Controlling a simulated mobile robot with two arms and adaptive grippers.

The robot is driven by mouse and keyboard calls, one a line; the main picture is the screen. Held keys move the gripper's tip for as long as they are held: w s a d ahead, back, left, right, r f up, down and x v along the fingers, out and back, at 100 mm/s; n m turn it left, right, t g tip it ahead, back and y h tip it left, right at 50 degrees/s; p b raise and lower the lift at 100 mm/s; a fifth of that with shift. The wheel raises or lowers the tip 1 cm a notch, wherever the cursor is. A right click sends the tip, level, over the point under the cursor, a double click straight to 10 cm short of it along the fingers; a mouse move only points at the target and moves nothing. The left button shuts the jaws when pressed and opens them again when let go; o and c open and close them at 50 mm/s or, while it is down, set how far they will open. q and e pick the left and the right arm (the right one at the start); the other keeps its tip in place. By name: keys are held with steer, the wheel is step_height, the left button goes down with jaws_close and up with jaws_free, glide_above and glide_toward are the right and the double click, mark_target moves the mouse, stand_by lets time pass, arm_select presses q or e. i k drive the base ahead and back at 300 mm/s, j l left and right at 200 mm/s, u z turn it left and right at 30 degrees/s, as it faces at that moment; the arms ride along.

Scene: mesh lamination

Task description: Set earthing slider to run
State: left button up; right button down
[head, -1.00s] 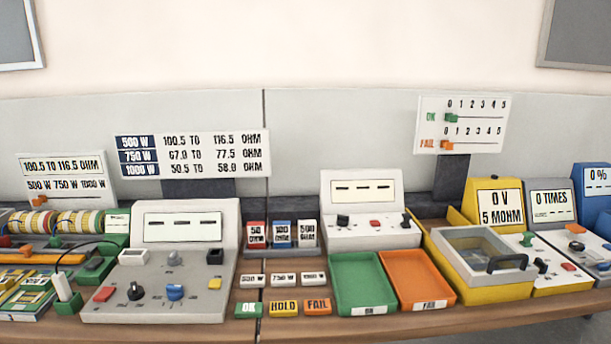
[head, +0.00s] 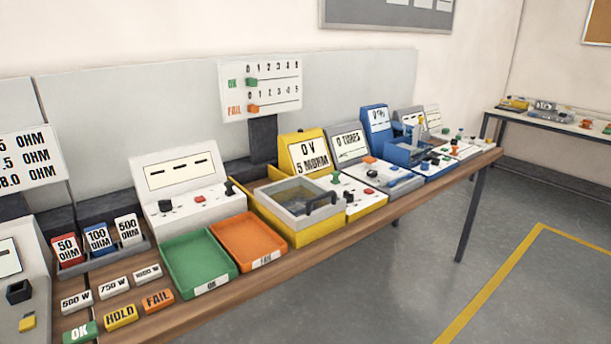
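No part in view is readably marked as the earthing slider, and I cannot tell which control it is. A yellow tester (head: 303,152) reads 0 V and 5 MOHM, with a lidded box (head: 298,203) in front of it. Beside it stands a grey unit (head: 349,143) reading 0 TIMES, with small coloured controls on its panel. Farther right is a blue unit (head: 378,120) reading a percentage. A grey console (head: 180,172) with a dashed display stands left of the tester. It carries a black lever (head: 228,187) and a red button (head: 199,199). Neither of my grippers is in view.
A green tray (head: 198,262) and an orange tray (head: 249,240) lie at the bench front. Several labelled blocks, including the yellow HOLD block (head: 121,316), lie left of them. Open grey floor (head: 400,270) with a yellow line (head: 490,282) lies right of the bench. A second table (head: 560,122) stands behind.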

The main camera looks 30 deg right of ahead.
mark_target(335, 174)
steer(key=l+z, duration=0.1)
steer(key=z, duration=1.15)
